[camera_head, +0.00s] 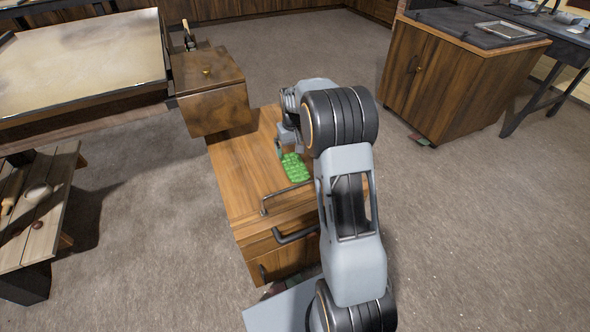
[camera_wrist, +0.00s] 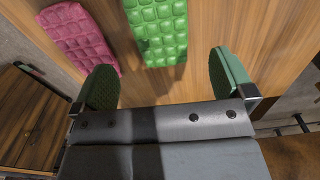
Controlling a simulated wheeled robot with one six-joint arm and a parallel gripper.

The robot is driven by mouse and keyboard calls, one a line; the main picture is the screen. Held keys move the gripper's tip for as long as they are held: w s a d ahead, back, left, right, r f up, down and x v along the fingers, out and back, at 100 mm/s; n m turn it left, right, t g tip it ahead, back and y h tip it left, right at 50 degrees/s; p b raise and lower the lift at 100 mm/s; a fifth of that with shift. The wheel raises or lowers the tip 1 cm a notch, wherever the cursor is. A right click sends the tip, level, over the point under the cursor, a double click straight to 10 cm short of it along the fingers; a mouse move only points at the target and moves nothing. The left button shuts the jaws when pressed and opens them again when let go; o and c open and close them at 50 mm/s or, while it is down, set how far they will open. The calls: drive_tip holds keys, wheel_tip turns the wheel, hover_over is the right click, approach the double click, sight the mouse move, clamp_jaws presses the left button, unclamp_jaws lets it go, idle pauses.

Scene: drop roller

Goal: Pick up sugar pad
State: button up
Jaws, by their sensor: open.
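A green quilted pad (camera_head: 295,167) lies flat on top of the wooden cabinet (camera_head: 235,180). In the wrist view the green pad (camera_wrist: 160,32) is at the top middle, and a pink quilted pad (camera_wrist: 82,38) lies to its left. I cannot make out the pink pad in the head view. Nothing shows which pad the task calls the sugar pad. My gripper (camera_wrist: 165,82) is open, with its two green-padded fingers apart and nothing between them. The green pad is beyond the fingertips, in line with the gap. In the head view my arm hides part of the cabinet top.
A metal rail (camera_head: 284,197) stands along the cabinet's front edge. A wooden box (camera_head: 210,95) is at the cabinet's back left. A large tray-like table (camera_head: 85,62) and a low bench (camera_head: 38,205) are on the left. Another cabinet (camera_head: 455,80) stands at back right. Grey floor lies open between.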

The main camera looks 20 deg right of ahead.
sight(294, 165)
drive_tip(key=shift+s+f+b, duration=0.15)
drive_tip(key=shift+f+b, duration=0.9)
drive_tip(key=shift+f, duration=2.65)
drive_tip(key=shift+c, duration=0.5)
drive_tip(key=c, duration=0.9)
drive_tip(key=shift+o, duration=0.2)
drive_tip(key=shift+r, duration=0.15)
